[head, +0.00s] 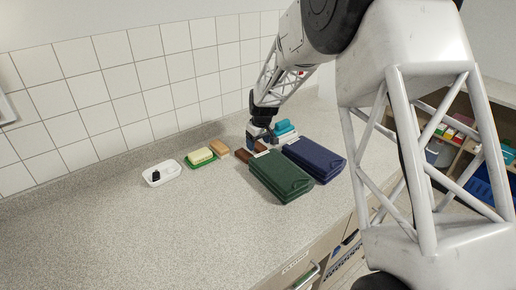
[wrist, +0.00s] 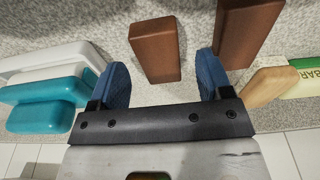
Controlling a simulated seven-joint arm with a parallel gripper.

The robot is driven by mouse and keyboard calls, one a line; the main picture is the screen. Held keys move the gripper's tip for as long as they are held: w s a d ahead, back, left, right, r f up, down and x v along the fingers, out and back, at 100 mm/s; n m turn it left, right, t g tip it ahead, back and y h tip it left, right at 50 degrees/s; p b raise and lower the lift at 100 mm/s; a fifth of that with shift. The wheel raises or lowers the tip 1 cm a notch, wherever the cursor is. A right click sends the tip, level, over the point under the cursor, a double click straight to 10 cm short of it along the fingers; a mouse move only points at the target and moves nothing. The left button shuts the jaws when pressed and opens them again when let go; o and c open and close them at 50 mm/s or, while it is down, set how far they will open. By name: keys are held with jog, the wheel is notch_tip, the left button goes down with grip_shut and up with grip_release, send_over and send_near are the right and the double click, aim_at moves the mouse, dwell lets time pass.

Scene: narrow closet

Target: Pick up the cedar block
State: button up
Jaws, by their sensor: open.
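Two reddish-brown blocks show in the wrist view; the frames do not tell which is cedar. One brown block (wrist: 157,50) appears between my gripper's blue fingers, with a gap on each side. The other brown block (wrist: 247,28) lies just right of the right finger. In the head view, a brown block (head: 242,155) lies left of the green folded cloth, and part of another brown block (head: 261,147) shows below my gripper (head: 258,138). My gripper (wrist: 164,78) is open and empty, low over the counter. The fingers' exact height is unclear.
A tan block (head: 219,149) and a cream bar on a green dish (head: 202,158) lie to the left, beyond them a white tray (head: 161,174) with a black object. Teal items (wrist: 45,92) lie near white ones.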

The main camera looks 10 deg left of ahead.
aim_at(258, 145)
jog(key=shift+w+a+f, duration=0.1)
jog(key=shift+f, duration=0.6)
jog(key=c, duration=1)
jog(key=shift+r, duration=0.1)
notch_tip(258, 145, up, 10)
dwell(0.7)
